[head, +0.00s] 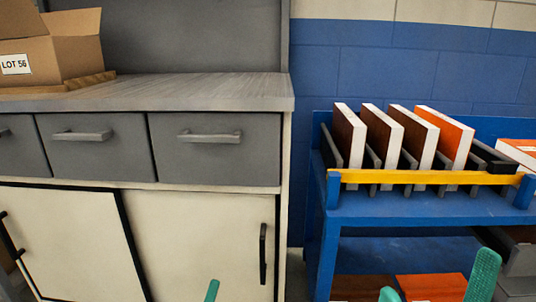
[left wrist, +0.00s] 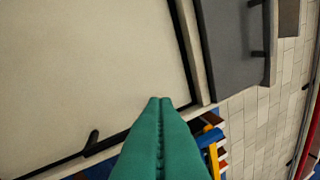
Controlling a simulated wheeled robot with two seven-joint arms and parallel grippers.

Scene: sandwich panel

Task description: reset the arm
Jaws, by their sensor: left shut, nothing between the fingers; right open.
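My left gripper (head: 212,290) shows only as a green fingertip at the bottom edge of the head view, in front of the cream cabinet doors. In the left wrist view its two green fingers (left wrist: 161,100) are pressed together with nothing between them. My right gripper (head: 437,274) is at the bottom right of the head view, its two green fingers spread wide and empty. It is in front of the lower part of the blue rack. Both arms are mostly out of view.
A cabinet with grey drawers (head: 215,150) and sliding doors (head: 200,235) fills the left. A cardboard box (head: 60,50) stands on its worktop (head: 190,93). The blue rack (head: 400,208) on the right holds several upright panels (head: 384,138) behind a yellow bar (head: 425,177). Orange-brown panels (head: 432,286) lie below.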

